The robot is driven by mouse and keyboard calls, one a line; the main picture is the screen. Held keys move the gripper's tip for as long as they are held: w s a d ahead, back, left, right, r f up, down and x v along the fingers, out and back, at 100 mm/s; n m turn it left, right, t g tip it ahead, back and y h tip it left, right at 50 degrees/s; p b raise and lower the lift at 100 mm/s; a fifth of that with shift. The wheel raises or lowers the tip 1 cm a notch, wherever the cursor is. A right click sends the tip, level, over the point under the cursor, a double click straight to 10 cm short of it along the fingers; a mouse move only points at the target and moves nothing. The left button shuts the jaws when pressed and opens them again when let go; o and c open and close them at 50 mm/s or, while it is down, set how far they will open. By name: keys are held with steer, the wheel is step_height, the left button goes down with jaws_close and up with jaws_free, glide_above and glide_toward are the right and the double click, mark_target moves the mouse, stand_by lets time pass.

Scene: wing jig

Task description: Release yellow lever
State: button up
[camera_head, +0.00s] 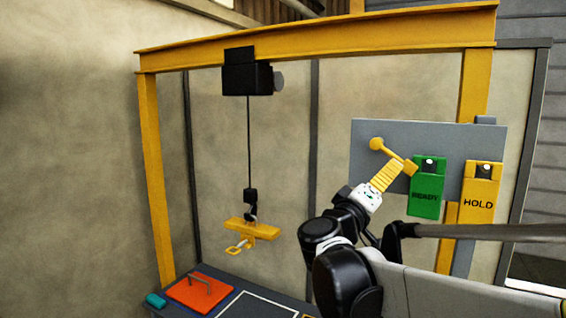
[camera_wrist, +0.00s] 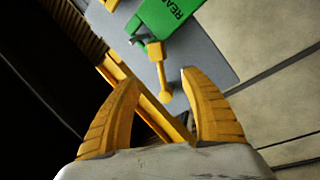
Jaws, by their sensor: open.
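The yellow lever (camera_head: 392,154) is mounted on a grey panel (camera_head: 335,0) at the right. Its round knob points up and left, and its other end meets the green READY plate (camera_head: 425,190). My gripper (camera_head: 394,168), with yellow ribbed fingers, is just below the lever in the head view. In the wrist view my gripper (camera_wrist: 161,80) is open, fingers spread. The lever (camera_wrist: 161,75) shows between the fingertips, its knob pointing down the picture. Nothing is held. Whether a finger touches the lever, I cannot tell.
A yellow HOLD plate (camera_head: 480,190) sits right of the green one. A yellow gantry frame (camera_head: 320,42) carries a black hoist (camera_head: 247,78) with a hanging yellow bar (camera_head: 252,229). A bench with an orange handled plate (camera_head: 200,292) stands at lower left.

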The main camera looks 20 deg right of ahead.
mark_target(400, 163)
steer(key=p+x, duration=0.2)
steer(key=x, duration=0.8)
steer(key=shift+d, duration=0.35)
steer(key=shift+a, duration=0.1)
